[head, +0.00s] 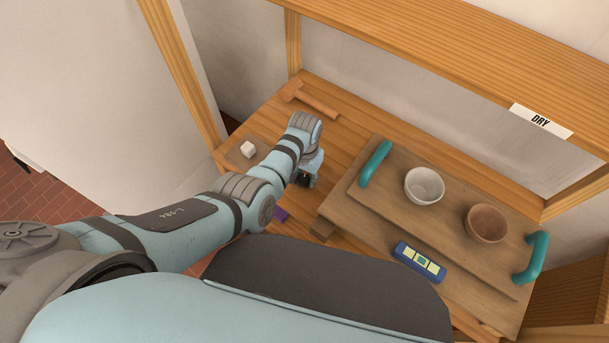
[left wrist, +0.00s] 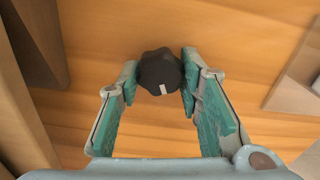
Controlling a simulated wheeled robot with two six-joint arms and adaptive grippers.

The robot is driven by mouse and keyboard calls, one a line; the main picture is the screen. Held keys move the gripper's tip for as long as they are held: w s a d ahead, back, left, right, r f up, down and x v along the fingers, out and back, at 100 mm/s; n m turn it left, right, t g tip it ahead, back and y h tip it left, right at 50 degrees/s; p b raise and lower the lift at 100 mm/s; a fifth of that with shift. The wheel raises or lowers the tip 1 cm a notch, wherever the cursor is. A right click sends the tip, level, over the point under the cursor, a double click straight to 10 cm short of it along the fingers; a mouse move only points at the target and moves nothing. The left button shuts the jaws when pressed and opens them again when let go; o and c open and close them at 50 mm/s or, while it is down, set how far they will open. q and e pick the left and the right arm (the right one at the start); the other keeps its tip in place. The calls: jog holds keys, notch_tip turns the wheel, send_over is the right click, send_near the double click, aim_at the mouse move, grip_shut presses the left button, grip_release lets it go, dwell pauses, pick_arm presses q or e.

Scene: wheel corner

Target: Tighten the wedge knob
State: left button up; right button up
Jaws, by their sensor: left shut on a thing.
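The wedge knob (left wrist: 159,70) is a black, lobed knob with a white mark on its face, seen in the left wrist view against a wooden surface. My left gripper (left wrist: 160,78) has its teal-padded fingertips on either side of the knob and is shut on it. In the head view my left gripper (head: 305,176) points down at the table, left of the wooden board, and the knob is mostly hidden beneath it. My right gripper is not in view.
A shelf with a DRY label (head: 541,120) overhangs the back.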

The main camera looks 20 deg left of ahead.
aim_at(305, 177)
pick_arm(q)
jog(key=shift+w+r+m, duration=0.1)
jog(key=shift+m, duration=2.2)
jog(key=o, duration=1)
jog(key=shift+o, duration=0.9)
notch_tip(305, 177, up, 12)
